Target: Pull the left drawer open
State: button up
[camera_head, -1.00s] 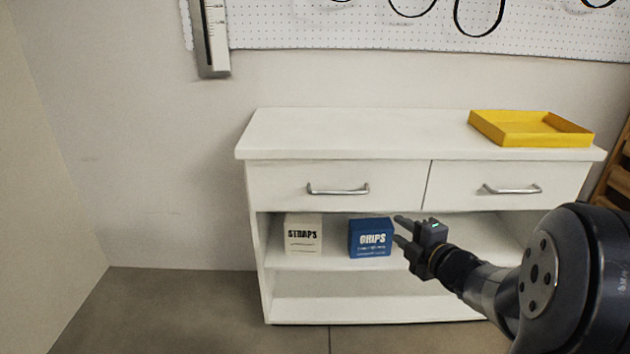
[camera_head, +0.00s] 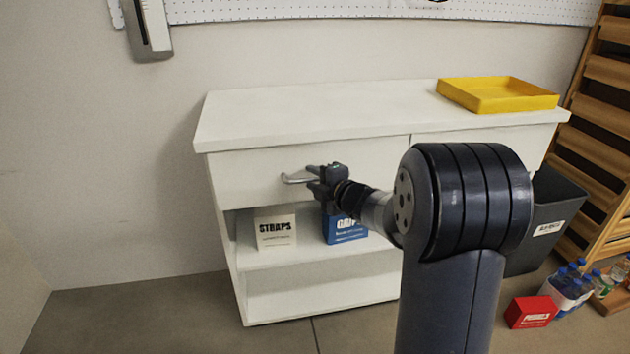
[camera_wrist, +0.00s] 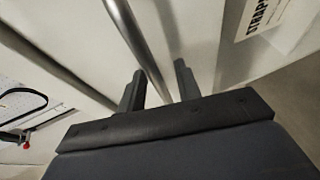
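The white left drawer (camera_head: 240,178) sits in the cabinet under its top; its front looks flush, so it appears closed. Its metal bar handle (camera_head: 296,180) shows at the left of my gripper (camera_head: 315,176), which hides the handle's right part. In the wrist view, my gripper (camera_wrist: 160,80) has its two dark fingers apart, and the handle (camera_wrist: 133,35) runs between them. A gap seems to show beside the bar, so the fingers do not look closed on it.
A STRAPS box (camera_head: 275,230) and a blue box (camera_head: 345,229) stand on the open shelf below. A yellow tray (camera_head: 495,95) lies on the cabinet top (camera_head: 320,115). A dark bin (camera_head: 545,220) and a red box (camera_head: 530,312) are at the right. The floor at left is clear.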

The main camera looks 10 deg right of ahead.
jog(key=shift+c, duration=0.2)
grip_shut()
jog(key=shift+s, duration=0.15)
dwell(0.3)
